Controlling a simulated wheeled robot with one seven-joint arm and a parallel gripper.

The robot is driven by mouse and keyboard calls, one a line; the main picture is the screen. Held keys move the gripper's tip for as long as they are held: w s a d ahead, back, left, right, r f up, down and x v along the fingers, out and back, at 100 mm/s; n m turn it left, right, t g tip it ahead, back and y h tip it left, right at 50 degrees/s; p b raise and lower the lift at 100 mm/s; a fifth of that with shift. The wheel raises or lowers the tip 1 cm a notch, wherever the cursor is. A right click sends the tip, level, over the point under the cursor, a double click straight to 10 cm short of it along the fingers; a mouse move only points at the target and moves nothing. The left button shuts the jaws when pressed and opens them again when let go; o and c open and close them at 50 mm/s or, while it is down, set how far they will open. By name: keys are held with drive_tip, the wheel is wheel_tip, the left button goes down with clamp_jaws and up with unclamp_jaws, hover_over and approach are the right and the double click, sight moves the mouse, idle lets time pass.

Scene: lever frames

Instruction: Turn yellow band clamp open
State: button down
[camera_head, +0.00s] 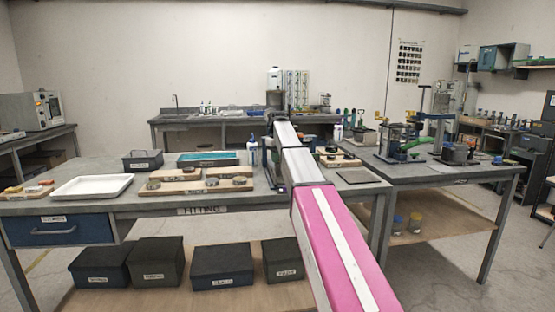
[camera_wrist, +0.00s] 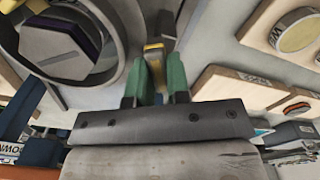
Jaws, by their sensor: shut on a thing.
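The yellow band clamp's lever (camera_wrist: 153,48) shows in the wrist view as a small yellow tab between the green fingertips of my gripper (camera_wrist: 157,78). My gripper is shut on this lever. The lower part of the lever is hidden between the fingers. In the head view, my own arm hides the gripper and the clamp on the fitting bench (camera_head: 120,206).
Wooden boards (camera_head: 187,187) with round fittings lie on the bench left of my arm. A white tray (camera_head: 91,187) and a teal-lined tray (camera_head: 207,159) are also there. In the wrist view, wooden blocks (camera_wrist: 237,86) with labels sit right of the fingers, with bare bench between.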

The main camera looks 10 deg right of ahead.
drive_tip(key=m, duration=0.5)
idle(0.8)
drive_tip(key=c, duration=1.1)
unclamp_jaws()
